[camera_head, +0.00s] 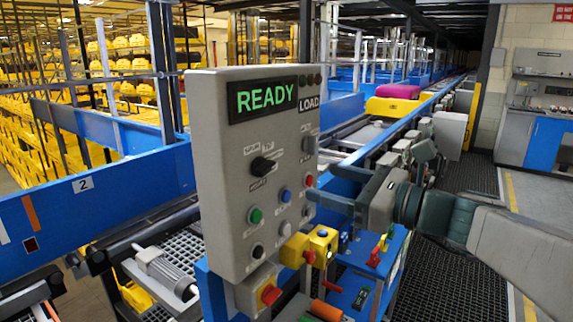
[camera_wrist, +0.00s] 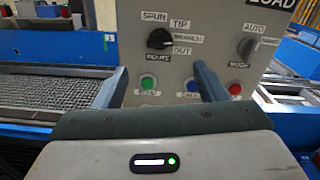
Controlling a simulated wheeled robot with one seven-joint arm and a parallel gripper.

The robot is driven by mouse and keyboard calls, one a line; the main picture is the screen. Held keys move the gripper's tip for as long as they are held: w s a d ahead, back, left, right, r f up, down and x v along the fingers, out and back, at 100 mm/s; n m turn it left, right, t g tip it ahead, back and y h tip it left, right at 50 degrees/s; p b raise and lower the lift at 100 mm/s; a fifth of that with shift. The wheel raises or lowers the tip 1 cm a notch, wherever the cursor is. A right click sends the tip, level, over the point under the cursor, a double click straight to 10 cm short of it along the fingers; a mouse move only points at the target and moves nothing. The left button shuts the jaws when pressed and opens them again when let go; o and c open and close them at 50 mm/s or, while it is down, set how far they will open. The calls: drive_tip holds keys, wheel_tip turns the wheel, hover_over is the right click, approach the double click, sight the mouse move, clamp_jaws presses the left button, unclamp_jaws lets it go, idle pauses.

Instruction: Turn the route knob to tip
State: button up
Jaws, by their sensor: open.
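The route knob (camera_head: 262,166) is a black knob on the face of the grey control panel (camera_head: 220,130). In the wrist view the route knob (camera_wrist: 160,39) has the labels SPUR at upper left, TIP above, one hard to read at right and OUT at lower right, with ROUTE below. Its narrow end seems to point right, not up at TIP, but the exact mark is too small to tell. My gripper (camera_head: 322,184) is open and empty to the panel's right. In the wrist view my gripper (camera_wrist: 161,72) has its fingers spread, tips lower than the knob, apart from it.
A second knob, marked AUTO and MODE (camera_wrist: 246,47), is right of the route knob. Green (camera_wrist: 148,83), blue (camera_wrist: 191,85) and red (camera_wrist: 235,88) buttons sit below. The panel display (camera_head: 263,98) reads READY. A yellow box with a red part (camera_head: 297,251) juts out below.

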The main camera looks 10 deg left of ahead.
sight(269, 168)
drive_tip(key=p+x, duration=0.2)
drive_tip(key=x, duration=1.1)
drive_tip(key=shift+s+p, duration=0.1)
drive_tip(key=shift+p, duration=0.3)
drive_tip(key=c, duration=1)
